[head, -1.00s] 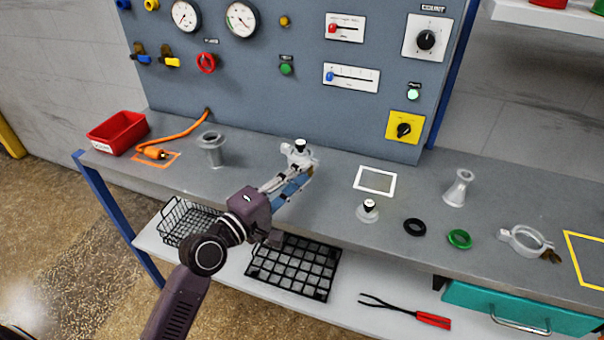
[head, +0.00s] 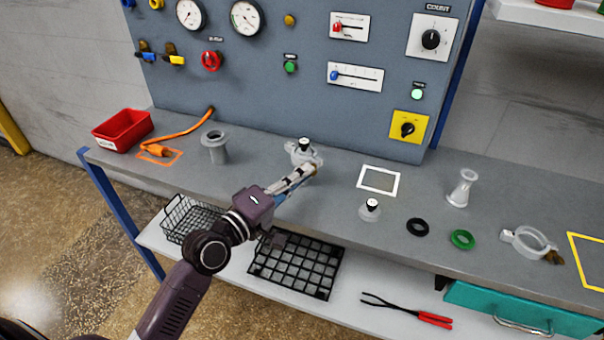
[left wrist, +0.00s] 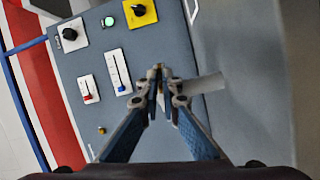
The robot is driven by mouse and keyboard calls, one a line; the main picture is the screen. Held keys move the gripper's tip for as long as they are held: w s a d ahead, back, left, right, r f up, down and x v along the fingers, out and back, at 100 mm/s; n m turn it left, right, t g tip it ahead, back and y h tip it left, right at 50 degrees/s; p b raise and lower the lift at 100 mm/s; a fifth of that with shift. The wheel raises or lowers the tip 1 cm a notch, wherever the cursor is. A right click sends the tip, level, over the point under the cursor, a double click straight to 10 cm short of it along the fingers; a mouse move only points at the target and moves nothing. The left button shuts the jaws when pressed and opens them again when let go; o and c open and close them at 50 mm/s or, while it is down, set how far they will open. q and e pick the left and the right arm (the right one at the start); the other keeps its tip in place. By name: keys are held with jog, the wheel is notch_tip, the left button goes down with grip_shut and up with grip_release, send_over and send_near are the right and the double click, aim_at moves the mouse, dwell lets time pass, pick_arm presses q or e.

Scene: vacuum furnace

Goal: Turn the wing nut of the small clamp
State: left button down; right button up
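The small clamp (head: 300,159) is a pale ring around a fitting with a black-topped knob, standing on the bench below the panel. My left gripper (head: 313,169) reaches its right side, with its fingers close together. In the left wrist view, a small brass piece, which looks like the wing nut (left wrist: 158,67), shows between the fingertips (left wrist: 158,82). The fingers appear shut on it. The fingers hide most of the nut, and in the head view I cannot make it out. My right gripper is in neither view.
A flanged pipe (head: 215,149) stands left of the clamp; a white knobbed fitting (head: 369,211), black ring (head: 417,227), green ring (head: 462,239) and larger open clamp (head: 527,242) lie right. The control panel (head: 300,105) rises behind. The white outlined square (head: 379,180) is empty.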

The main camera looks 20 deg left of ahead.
pick_arm(q)
jog(key=m, duration=0.3)
jog(key=shift+m+p, duration=0.4)
jog(key=m+p, duration=0.1)
jog(key=m, duration=0.2)
jog(key=shift+m, duration=0.3)
jog(key=m+p, duration=0.2)
jog(key=m, duration=0.2)
jog(key=shift+r, duration=0.1)
jog(key=shift+m+p, duration=0.85)
jog(key=shift+m, duration=1.15)
jog(key=c, duration=2.2)
grip_release()
jog(key=shift+o, duration=0.2)
